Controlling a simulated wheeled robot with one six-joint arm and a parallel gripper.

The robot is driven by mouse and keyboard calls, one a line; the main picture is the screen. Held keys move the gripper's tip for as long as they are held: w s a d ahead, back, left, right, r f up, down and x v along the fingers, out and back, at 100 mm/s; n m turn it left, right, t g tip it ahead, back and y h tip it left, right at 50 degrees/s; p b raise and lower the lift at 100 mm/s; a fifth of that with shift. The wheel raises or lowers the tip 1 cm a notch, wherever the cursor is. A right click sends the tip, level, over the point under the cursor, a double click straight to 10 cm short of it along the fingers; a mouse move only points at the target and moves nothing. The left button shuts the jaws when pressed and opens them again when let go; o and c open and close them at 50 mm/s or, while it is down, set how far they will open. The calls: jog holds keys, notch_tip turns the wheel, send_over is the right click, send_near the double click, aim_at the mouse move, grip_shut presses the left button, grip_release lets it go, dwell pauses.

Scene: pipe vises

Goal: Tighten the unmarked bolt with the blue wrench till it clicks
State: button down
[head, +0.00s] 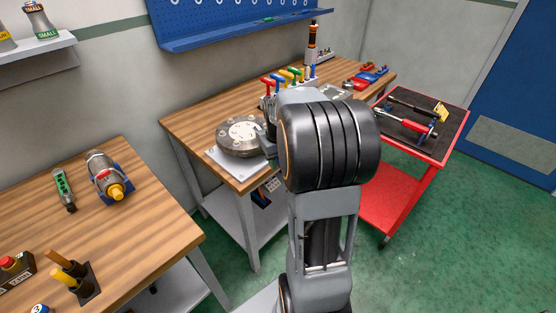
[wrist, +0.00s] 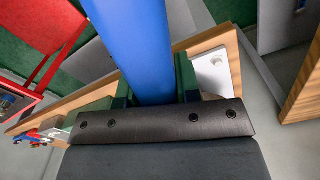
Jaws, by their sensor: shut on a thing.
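In the wrist view the smooth blue handle of the blue wrench (wrist: 138,45) runs up and out of the top of the picture. My gripper (wrist: 153,90) is shut on this handle, with a dark green finger on each side. The wrench's working end is out of view. In the head view a round metal flange (head: 232,143) with a pale top face sits on a white plate (head: 226,163) at the table's near corner. My arm stands just right of it and hides my gripper and the wrench. The bolts and their markings are too small to tell apart.
Behind my arm, a rack of coloured T-handles (head: 290,77) stands on the wooden table (head: 190,122). A red cart (head: 452,137) with tools on a dark mat stands at the right. Another wooden table (head: 130,235) at the left holds several items. Green floor is open at the lower right.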

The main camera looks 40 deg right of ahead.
jog(key=shift+a+f, duration=0.1)
jog(key=shift+w+a+m, duration=0.2)
jog(key=shift+a+m, duration=0.7)
jog(key=shift+a, duration=0.1)
jog(key=shift+w+a+m, duration=0.25)
jog(key=shift+a+m, duration=0.2)
jog(key=shift+a, duration=0.1)
jog(key=shift+w+a+m, duration=0.2)
jog(key=shift+a+m, duration=0.25)
jog(key=shift+a, duration=0.05)
jog(key=shift+w+a+m+p, duration=0.45)
jog(key=shift+w+a+m, duration=0.15)
jog(key=shift+a+m, duration=0.3)
